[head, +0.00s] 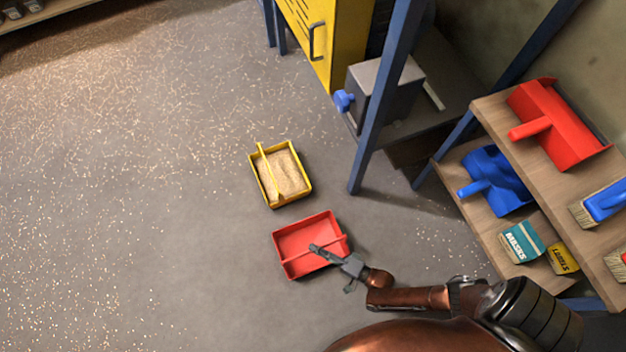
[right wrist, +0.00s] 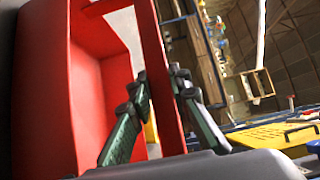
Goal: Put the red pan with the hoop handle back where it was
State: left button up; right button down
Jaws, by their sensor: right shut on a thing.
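The red pan (head: 300,236) with the hoop handle (head: 315,250) is at the lower middle of the head view, and it looks empty. Whether it rests on the floor or hangs just above it I cannot tell. My right gripper (head: 335,256) reaches in from the right and is shut on the pan's hoop handle. In the right wrist view the two fingers (right wrist: 160,108) close on either side of the red handle bar (right wrist: 160,65), with the red pan wall (right wrist: 45,90) to the left. My left gripper is not in view.
A yellow pan (head: 297,198) full of grain stands just beyond the red pan. A blue post (head: 383,110) and yellow cabinet (head: 335,50) stand behind. A wooden shelf (head: 490,105) with scoops, brushes and boxes is at right. The floor (head: 130,200) at left is clear except for scattered grain.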

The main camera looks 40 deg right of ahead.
jog(key=shift+w+r, duration=0.1)
jog(key=c, duration=1.8)
grip_release()
jog(key=shift+f, duration=0.2)
jog(key=shift+r, duration=0.15)
